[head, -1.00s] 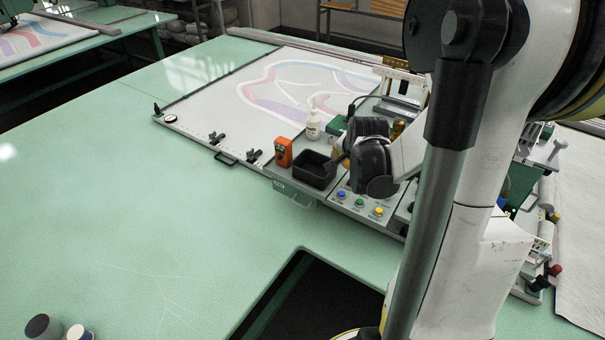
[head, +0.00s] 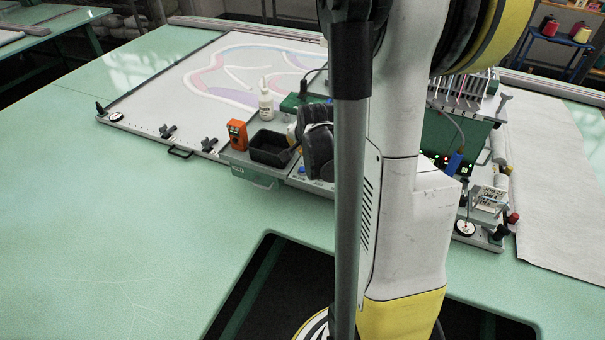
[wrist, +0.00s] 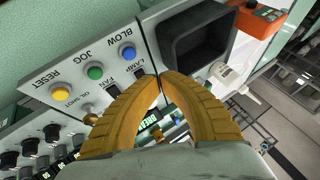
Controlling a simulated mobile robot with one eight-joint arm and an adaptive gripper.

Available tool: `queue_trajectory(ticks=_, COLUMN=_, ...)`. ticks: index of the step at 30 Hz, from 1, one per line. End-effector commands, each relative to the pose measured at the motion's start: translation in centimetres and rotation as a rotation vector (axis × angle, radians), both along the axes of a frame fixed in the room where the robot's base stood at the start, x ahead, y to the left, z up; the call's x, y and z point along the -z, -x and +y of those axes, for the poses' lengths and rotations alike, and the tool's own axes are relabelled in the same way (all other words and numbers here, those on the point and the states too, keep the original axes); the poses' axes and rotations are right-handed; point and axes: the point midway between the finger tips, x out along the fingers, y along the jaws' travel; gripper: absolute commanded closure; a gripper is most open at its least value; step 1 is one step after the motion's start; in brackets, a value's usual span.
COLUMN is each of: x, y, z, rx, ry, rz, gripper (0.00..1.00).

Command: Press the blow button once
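The blow button is the blue button (wrist: 127,53) next to the BLOW label on the grey panel (wrist: 82,60) in the wrist view, where the lettering is upside down. In the head view the blue button (head: 302,170) shows just below my gripper. My gripper (wrist: 159,77) has yellow fingers whose tips come together with nothing seen held between them. In the wrist picture the tips lie a little below and right of the blue button, which is uncovered; contact is not visible. In the head view my arm hides much of the panel.
A green button (wrist: 95,72) and a yellow button (wrist: 60,92) sit in the same row. LAMP and FAN switches lie close to the fingers. A black bin (head: 270,149), an orange device (head: 237,134) and a white bottle (head: 266,100) stand nearby. The left green table is clear.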

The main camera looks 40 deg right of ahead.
Motion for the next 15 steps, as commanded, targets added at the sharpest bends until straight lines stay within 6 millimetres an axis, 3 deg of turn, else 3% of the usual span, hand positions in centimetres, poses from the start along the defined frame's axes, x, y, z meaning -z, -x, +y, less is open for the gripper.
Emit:
queue_trajectory(ticks=1, x=1.3, y=0.0, z=0.0, rx=0.000, ry=0.000, rz=0.000, gripper=1.00)
queue_trajectory(ticks=6, x=3.5, y=0.0, z=0.0, rx=0.000, ry=0.000, rz=0.000, gripper=1.00)
queue_trajectory(ticks=15, x=4.1, y=0.0, z=0.0, rx=0.000, ry=0.000, rz=0.000, gripper=1.00)
